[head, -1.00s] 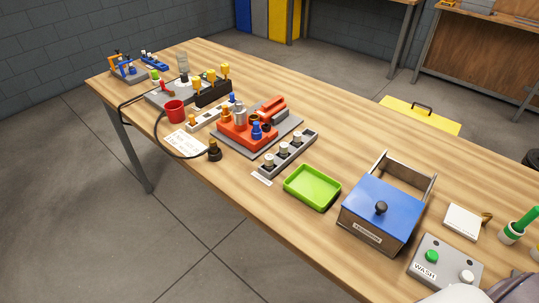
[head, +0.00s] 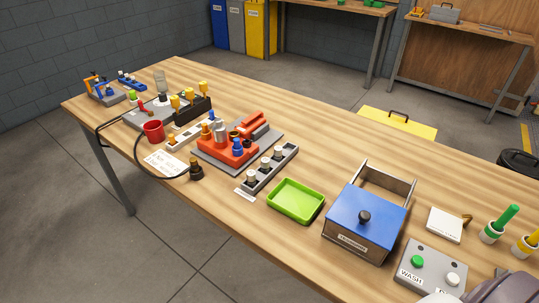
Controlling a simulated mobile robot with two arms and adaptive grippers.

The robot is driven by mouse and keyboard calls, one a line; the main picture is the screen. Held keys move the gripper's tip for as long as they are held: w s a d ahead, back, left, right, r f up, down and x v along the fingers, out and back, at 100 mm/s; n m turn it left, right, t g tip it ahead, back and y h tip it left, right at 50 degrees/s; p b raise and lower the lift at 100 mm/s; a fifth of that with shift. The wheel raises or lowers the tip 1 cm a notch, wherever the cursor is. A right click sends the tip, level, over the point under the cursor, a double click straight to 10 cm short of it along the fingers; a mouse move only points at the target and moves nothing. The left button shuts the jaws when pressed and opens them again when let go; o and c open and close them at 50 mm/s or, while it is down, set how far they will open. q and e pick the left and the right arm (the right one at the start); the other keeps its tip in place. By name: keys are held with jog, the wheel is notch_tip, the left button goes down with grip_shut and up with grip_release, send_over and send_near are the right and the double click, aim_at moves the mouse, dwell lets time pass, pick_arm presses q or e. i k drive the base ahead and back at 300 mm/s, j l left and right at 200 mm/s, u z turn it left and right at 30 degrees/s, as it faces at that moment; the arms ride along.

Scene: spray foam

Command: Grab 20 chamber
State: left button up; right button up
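A grey rack (head: 268,171) stands near the front edge, in the middle of the table, with several small pale-topped cylinders (head: 265,162) in a row. These look like chambers, but their markings are too small to read, so I cannot tell which is 20. A small white label (head: 244,194) lies by the rack's near end. Behind it, an orange-red fixture (head: 225,148) on a grey plate holds grey, orange and blue parts. Neither of my grippers is in view. A grey rounded piece at the bottom right seems to be part of my arm.
Right of the rack are an empty green tray (head: 295,200), a blue-lidded box (head: 366,219) and a WASH button panel (head: 431,268). Left are a dark nozzle-like part (head: 196,171), a red cup (head: 153,131) and a black cable.

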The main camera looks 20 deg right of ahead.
aim_at(265, 161)
jog(key=i+j+z, duration=0.15)
jog(key=i+j, duration=0.15)
jog(key=i+j+z, duration=0.1)
jog(key=i+j, duration=0.25)
jog(key=i, duration=0.15)
jog(key=i+j+z, duration=0.15)
jog(key=i+j, duration=0.2)
jog(key=i+j+z, duration=0.1)
jog(key=i+j, duration=0.25)
jog(key=i+j+z, duration=0.15)
jog(key=i+j, duration=0.2)
jog(key=j, duration=0.2)
jog(key=i+j+z, duration=0.1)
jog(key=i+j, duration=0.2)
jog(key=j, duration=0.2)
jog(key=i+j+z, duration=0.15)
jog(key=i+j, duration=0.15)
jog(key=j, duration=0.2)
jog(key=i+j+z, duration=0.1)
jog(key=i+j, duration=0.15)
jog(key=j, duration=0.3)
